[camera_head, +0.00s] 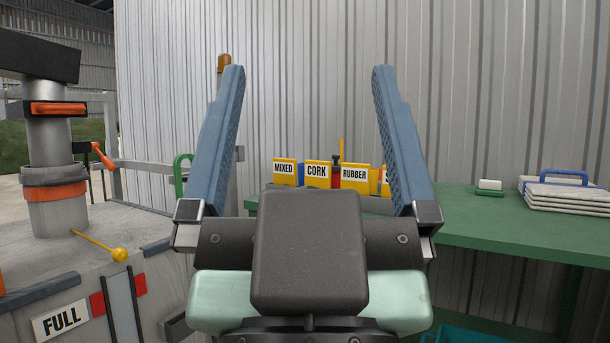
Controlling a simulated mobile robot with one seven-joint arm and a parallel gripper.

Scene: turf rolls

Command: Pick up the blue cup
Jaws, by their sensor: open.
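My gripper (309,70) fills the middle of the view, with its two long blue-grey fingers spread wide apart and nothing between them. No blue cup can be made out. A small patch of blue (300,172) shows behind the yellow signs on the green bench, too covered to tell what it is. The lower middle of the view is hidden by my gripper's body.
The green bench (480,218) runs right along a corrugated metal wall. It carries yellow signs (317,175) reading MIXED, CORK and RUBBER, a small white-and-green item (489,187) and a stack of pale slabs (565,195) with a blue handle. Grey machinery (50,255) stands left.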

